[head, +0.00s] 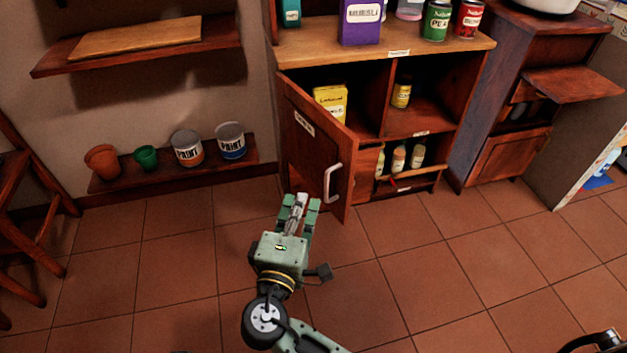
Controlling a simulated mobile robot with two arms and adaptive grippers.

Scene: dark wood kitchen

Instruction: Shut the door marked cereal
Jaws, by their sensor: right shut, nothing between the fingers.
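The wooden door (310,158) of the low cabinet stands partly open, hinged on its left side, with its free edge swung out into the room. A small pale label (304,124) is on its upper front; its lettering is too small to read. A white handle (332,182) is near its free edge. My right gripper (299,200) is shut and empty, pointing at the lower part of the door's front, left of and below the handle. I cannot tell whether it touches the door. My left gripper is not in view.
The cabinet (448,50) holds a yellow box (331,103) behind the door, with bottles and cans in other compartments. Left, a low shelf (110,184) carries pots and paint cans. A wooden chair (20,215) stands far left. The tiled floor (430,270) in front is clear.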

